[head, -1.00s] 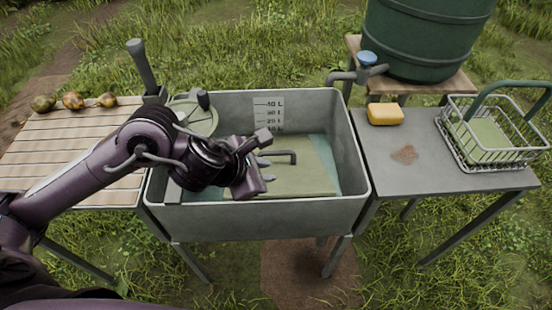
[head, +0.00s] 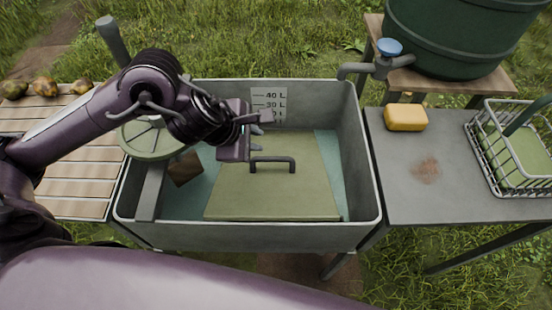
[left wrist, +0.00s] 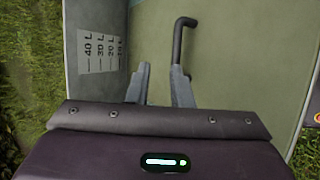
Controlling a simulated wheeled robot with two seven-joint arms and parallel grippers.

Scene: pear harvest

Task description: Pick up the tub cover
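The tub cover (head: 275,195) is a flat olive-green panel with a dark bar handle (head: 273,160), lying in the grey tub (head: 245,235). The cover fills much of the left wrist view (left wrist: 230,60), where its handle (left wrist: 178,45) stands just ahead of the fingers. My left gripper (head: 260,132) is over the tub, beside the handle's left end and toward the tub's back wall. Its two fingers are apart in the left wrist view (left wrist: 160,85), with nothing held between them. The right finger overlaps the handle's near end; contact cannot be told. My right gripper is not in view.
A slatted table (head: 75,165) with several pears (head: 45,87) is at left. A round green lidded part (head: 150,140) sits at the tub's left. At right, a grey table (head: 400,165) holds a yellow sponge (head: 405,117) and wire basket (head: 490,165). A tap (head: 360,70) overhangs the back-right corner.

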